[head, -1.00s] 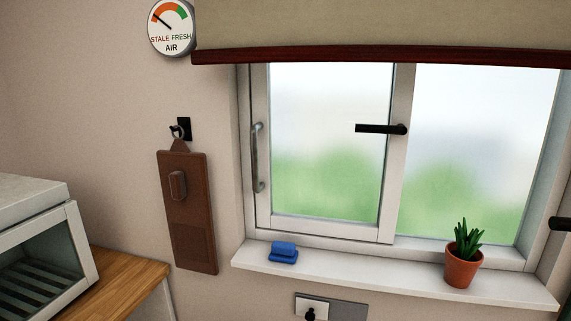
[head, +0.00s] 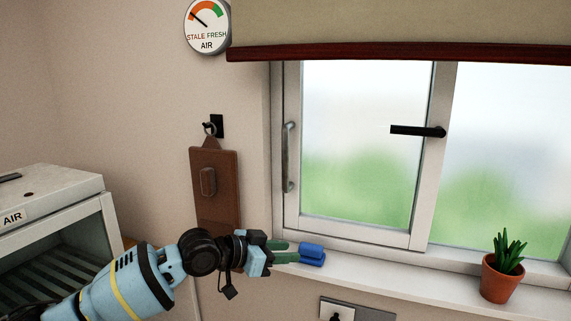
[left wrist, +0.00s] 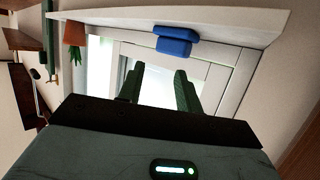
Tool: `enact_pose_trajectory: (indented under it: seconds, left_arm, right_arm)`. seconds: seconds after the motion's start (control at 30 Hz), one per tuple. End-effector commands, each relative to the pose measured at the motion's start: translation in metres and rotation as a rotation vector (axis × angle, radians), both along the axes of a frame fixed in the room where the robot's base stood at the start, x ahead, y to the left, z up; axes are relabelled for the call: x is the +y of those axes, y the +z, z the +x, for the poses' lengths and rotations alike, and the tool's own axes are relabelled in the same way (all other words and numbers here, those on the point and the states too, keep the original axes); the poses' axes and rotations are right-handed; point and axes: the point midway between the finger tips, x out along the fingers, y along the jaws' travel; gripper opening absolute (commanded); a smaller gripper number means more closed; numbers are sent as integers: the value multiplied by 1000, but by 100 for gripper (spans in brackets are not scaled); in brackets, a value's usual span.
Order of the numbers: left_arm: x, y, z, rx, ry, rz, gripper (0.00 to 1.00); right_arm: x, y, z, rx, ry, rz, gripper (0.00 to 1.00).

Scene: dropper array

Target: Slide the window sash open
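The window sash (head: 350,232) is the white-framed left pane, with a metal vertical pull handle (head: 288,157) on its left stile. That stile stands at the left side of the window frame. A black lever (head: 418,131) sits where the panes meet. My left gripper (head: 290,252) is below the handle, by the sill's left end, near a blue block (head: 312,254). In the left wrist view its two green fingers (left wrist: 162,78) are apart with nothing between them. The sash (left wrist: 210,80) and blue block (left wrist: 176,31) show beyond them. My right gripper is not in view.
The white sill (head: 400,261) holds the blue block and a potted plant (head: 501,277). A brown board (head: 215,180) hangs on the wall left of the window. A white box (head: 50,200) stands at the left. A blind (head: 400,25) covers the window's top.

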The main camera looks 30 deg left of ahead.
Motion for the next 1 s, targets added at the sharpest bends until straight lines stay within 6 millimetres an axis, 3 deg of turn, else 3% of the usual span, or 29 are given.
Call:
enact_pose_trajectory:
  seconds: [0.03, 0.13, 0.2, 0.33, 0.67, 1.0]
  left_arm:
    - [19, 38, 11, -63, 24, -17, 35]
    - [47, 100, 21, -166, 60, -65, 35]
    - [62, 133, 23, -222, 82, -95, 35]
    - [80, 170, 22, -284, 106, -130, 35]
    - [83, 181, 25, -303, 112, -144, 35]
    - [69, 183, 60, -305, 111, -147, 35]
  right_arm:
    - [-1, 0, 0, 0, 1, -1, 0]
    - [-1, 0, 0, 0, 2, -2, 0]
    - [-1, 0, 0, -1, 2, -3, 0]
    - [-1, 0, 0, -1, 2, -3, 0]
    - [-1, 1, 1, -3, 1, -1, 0]
    - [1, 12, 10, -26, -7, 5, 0]
